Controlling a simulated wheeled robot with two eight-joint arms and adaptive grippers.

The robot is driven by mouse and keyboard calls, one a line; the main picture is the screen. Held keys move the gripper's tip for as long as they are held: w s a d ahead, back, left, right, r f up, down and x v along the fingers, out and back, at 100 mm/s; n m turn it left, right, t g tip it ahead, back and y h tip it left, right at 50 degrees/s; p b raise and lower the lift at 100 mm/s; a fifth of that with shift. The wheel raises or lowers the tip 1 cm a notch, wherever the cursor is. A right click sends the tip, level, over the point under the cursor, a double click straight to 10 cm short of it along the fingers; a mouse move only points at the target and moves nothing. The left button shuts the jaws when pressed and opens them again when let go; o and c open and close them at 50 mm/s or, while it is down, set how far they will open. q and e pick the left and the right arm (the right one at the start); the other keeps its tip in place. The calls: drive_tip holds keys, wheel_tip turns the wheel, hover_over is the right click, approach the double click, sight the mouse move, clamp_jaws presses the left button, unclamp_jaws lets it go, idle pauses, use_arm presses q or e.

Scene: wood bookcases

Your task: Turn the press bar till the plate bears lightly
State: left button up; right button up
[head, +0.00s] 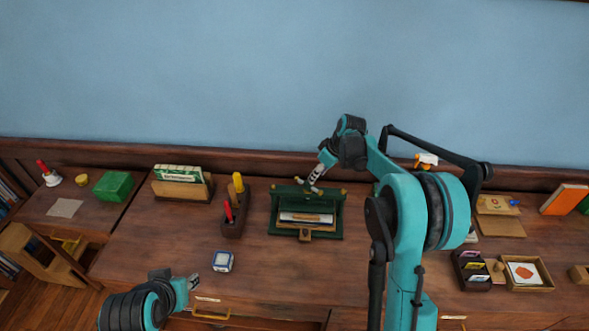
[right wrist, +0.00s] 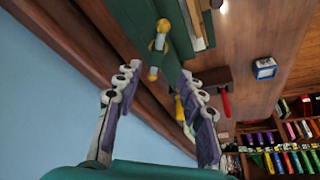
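The green press (head: 306,232) stands on the desk, with papers or a book lying in it under its crossbeam. A short bar with a brass ball end (head: 299,181) shows on its top, partly behind my right gripper (head: 316,178). In the right wrist view, brass pieces (right wrist: 161,27) stand out from the green press body (right wrist: 132,22). My right gripper (right wrist: 160,76) is open there, its two fingers apart with nothing seen between the pads, and a brass end near the tips. Whether the plate touches the papers cannot be told. My left gripper (head: 193,282) is low at the front, away from the press; its opening is unclear.
A dark holder (head: 233,226) with red and yellow handled tools stands left of the press. A small blue-and-white box (head: 222,262) lies before it. A card rack (head: 182,190) is farther left. Trays (head: 526,288) lie at the right, beyond my right arm.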

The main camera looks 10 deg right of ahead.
sight(309, 184)
drive_tip(key=shift+w+a+f, duration=0.1)
drive_tip(key=shift+w+f, duration=0.2)
drive_tip(key=shift+w, duration=0.3)
drive_tip(key=shift+w+f, duration=0.1)
drive_tip(key=shift+f, duration=0.15)
drive_tip(key=b+x, duration=0.1)
drive_tip(key=x, duration=0.6)
drive_tip(key=shift+c, duration=0.3)
clamp_jaws()
